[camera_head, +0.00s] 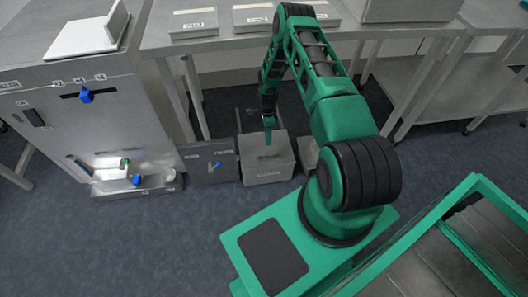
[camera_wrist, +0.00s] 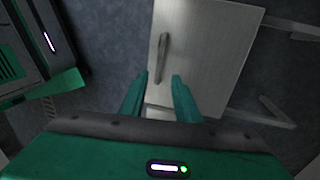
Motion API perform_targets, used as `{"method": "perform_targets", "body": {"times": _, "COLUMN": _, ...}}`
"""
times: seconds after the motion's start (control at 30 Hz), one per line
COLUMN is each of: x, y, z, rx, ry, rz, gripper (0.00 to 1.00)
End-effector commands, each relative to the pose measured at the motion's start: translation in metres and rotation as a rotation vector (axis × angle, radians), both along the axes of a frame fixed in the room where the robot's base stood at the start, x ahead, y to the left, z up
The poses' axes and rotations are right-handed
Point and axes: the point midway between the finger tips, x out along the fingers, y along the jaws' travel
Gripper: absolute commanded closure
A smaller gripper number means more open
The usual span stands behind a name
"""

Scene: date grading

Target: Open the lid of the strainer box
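The strainer box (camera_head: 268,176) is a grey metal box on the floor, with its flat lid (camera_head: 258,143) shut on top. In the wrist view the lid (camera_wrist: 215,60) fills the upper middle, with a bar handle (camera_wrist: 162,55) near its left edge. My gripper (camera_head: 268,137) points down over the lid in the head view. In the wrist view my gripper (camera_wrist: 160,78) has its two green fingers spread, and the near end of the handle shows between the tips. I cannot tell whether the fingers touch the handle or lid.
A dark grey panel box (camera_head: 211,163) stands close beside the strainer box on the left. A steel machine (camera_head: 90,125) with blue knobs is further left. A steel table (camera_head: 232,38) with several small boxes stands behind. Blue-grey floor (camera_head: 165,235) is clear in front.

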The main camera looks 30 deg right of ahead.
Motion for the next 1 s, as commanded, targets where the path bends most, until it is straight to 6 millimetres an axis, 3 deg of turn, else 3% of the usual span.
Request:
{"method": "perform_targets", "body": {"times": 0.17, "x": -0.003, "y": 0.008, "z": -0.017, "rx": 0.002, "ry": 0.004, "rz": 0.007, "gripper": 0.71}}
{"method": "perform_targets", "body": {"times": 0.6, "x": -0.014, "y": 0.019, "z": -0.088, "rx": 0.001, "ry": 0.002, "rz": 0.016, "gripper": 0.71}}
{"method": "perform_targets", "body": {"times": 1.0, "x": -0.016, "y": 0.021, "z": -0.105, "rx": 0.0, "ry": 0.0, "rz": 0.017, "gripper": 0.71}}
